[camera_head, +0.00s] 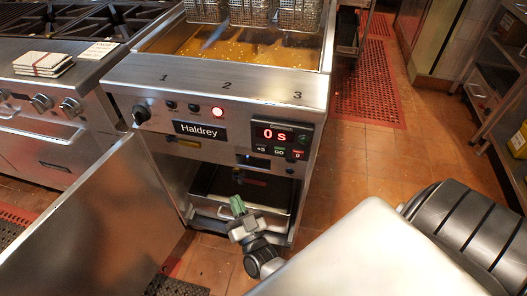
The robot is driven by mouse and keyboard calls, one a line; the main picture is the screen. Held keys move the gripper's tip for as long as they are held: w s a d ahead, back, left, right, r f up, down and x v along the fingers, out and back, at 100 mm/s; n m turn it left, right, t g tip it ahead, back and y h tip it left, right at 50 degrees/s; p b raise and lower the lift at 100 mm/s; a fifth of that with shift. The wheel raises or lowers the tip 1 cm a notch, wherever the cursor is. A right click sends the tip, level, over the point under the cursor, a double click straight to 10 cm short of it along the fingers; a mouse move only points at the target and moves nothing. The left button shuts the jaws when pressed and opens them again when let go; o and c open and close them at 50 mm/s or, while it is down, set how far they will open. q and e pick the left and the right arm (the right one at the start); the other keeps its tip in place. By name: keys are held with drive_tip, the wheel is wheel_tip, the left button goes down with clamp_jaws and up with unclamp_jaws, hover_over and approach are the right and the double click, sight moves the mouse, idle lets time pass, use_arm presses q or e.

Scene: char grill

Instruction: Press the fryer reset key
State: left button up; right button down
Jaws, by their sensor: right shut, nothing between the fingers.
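The fryer (215,92) stands in the middle, with a Haldrey plate, a knob and small buttons on its front. One round button (218,112) glows red. A timer panel (283,137) at the right reads "0 s" above a row of small keys. I cannot tell which control is the reset key. The lower cabinet (240,188) is open, with dark parts inside that are hard to make out. My right gripper (238,206), with green fingertips, is shut and empty in front of the cabinet opening, below the timer panel. My left gripper is not in view.
The open cabinet door (95,225) fills the lower left. Wire baskets (250,12) hang over the bubbling oil (260,50). A range (55,105) with folded cloths (43,63) stands at the left. Tiled floor (380,170) is clear at the right, before a shelf rack (500,110).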

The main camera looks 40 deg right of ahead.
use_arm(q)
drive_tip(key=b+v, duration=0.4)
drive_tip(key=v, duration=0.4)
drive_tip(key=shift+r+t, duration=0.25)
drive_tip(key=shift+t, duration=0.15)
use_arm(e)
drive_tip(key=s+d+r+m+g+h, duration=0.2)
drive_tip(key=d+r+m+h, duration=0.2)
drive_tip(key=r+m+h, duration=0.4)
drive_tip(key=m+h, duration=0.4)
drive_tip(key=h, duration=0.3)
drive_tip(key=shift+s+r, duration=0.25)
drive_tip(key=shift+s, duration=0.05)
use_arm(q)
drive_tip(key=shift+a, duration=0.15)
use_arm(e)
drive_tip(key=shift+d, duration=0.1)
